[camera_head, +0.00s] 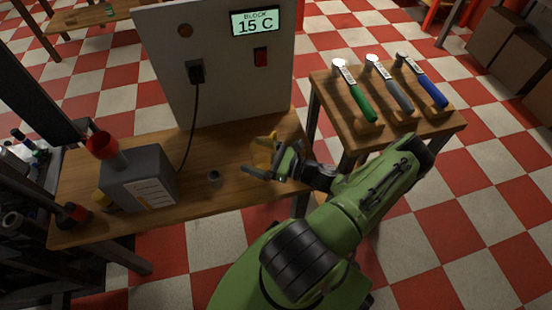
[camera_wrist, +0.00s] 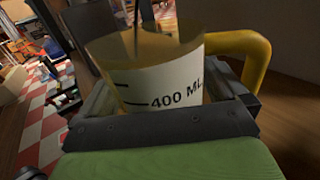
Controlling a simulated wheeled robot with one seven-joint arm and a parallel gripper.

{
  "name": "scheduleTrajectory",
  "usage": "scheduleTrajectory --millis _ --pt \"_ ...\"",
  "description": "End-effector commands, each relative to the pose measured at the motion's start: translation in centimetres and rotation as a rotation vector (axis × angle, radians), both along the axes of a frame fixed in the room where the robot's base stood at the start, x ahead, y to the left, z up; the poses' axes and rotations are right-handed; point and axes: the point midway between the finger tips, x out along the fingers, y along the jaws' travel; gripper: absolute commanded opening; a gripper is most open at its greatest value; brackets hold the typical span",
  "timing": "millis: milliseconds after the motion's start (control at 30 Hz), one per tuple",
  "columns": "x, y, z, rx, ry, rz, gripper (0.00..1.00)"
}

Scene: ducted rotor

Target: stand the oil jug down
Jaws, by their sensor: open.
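The oil jug (camera_head: 264,150) is a yellowish, see-through jug at the right end of the wooden workbench. In the wrist view the jug (camera_wrist: 150,70) stands close in front of me, with a pale band reading "400 ML" and a yellow handle (camera_wrist: 250,50) on the right. It looks roughly upright. My gripper (camera_head: 268,160) is open, with a jaw on either side of the jug. The jug's base is hidden behind my gripper, and I cannot tell whether the jaws touch it.
A white panel reading 15 C (camera_head: 220,60) rises behind. A side table (camera_head: 335,110) holds three hammers.

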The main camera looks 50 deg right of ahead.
Motion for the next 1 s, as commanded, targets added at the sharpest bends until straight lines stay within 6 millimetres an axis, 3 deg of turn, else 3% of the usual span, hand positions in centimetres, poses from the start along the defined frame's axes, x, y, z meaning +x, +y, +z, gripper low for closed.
scheduleTrajectory --millis 167,600,767,1000 --pt "-2.2 -0.9 0.1 -0.001 0.003 -0.006 1.00" --pt "-13.1 -4.8 0.1 -0.002 -0.001 -0.004 1.00" --pt "-14.7 -5.3 0.0 -0.001 -0.003 -0.001 1.00" --pt "-14.8 -5.3 0.0 0.000 -0.002 0.000 1.00"
